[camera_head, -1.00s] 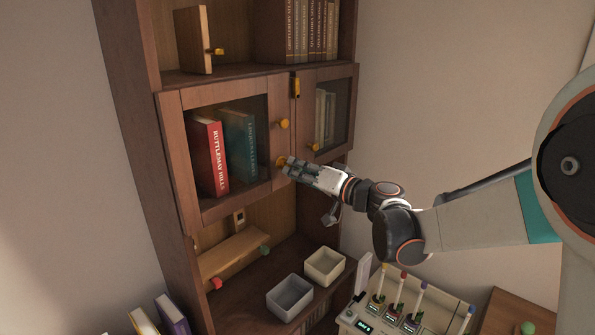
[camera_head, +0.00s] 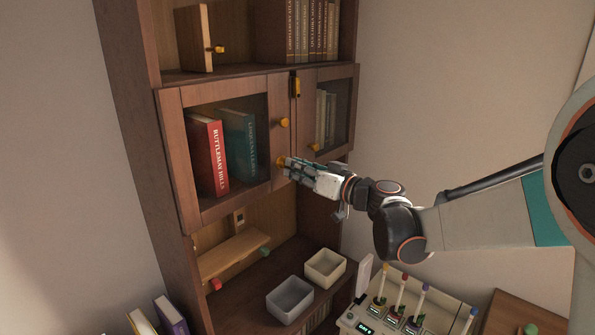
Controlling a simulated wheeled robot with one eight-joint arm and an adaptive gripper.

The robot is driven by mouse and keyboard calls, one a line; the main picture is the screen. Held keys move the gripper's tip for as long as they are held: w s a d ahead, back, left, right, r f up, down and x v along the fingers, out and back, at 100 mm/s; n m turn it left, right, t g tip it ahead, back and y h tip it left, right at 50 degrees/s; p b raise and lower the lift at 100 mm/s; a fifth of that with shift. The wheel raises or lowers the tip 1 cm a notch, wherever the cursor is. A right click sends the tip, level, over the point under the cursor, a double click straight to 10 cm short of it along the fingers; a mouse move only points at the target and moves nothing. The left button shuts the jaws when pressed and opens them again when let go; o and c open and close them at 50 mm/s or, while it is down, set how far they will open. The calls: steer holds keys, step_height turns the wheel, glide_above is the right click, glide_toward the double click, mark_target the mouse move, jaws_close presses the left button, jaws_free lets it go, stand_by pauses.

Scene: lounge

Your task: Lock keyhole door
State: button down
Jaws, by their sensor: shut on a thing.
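The left cabinet door (camera_head: 221,209) has a wooden frame and a glass pane and is closed or nearly so. A yellow knob (camera_head: 284,123) sits on its right stile. Below the knob is a smaller yellow piece (camera_head: 280,161), at the keyhole's likely place; I cannot tell its exact shape. My gripper (camera_head: 288,168) reaches in from the right, its fingertips shut at this yellow piece and partly hiding it. The keyhole itself is not visible.
The right glass door (camera_head: 341,118) has a yellow knob (camera_head: 313,147), close above my gripper. A yellow latch (camera_head: 296,86) sits at the top between the doors. Below are a grey bin (camera_head: 290,300) and a cream bin (camera_head: 325,267). An upper small door (camera_head: 194,40) stands open.

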steer(key=shift+f, duration=0.1)
steer(key=n, duration=0.2)
steer(key=shift+w+n, duration=0.1)
steer(key=shift+n, duration=0.3)
steer(key=c, duration=1.7)
jaws_free()
steer(key=shift+w, duration=0.1)
steer(key=shift+o, duration=0.8)
steer(key=shift+w, duration=0.15)
steer(key=o, duration=0.4)
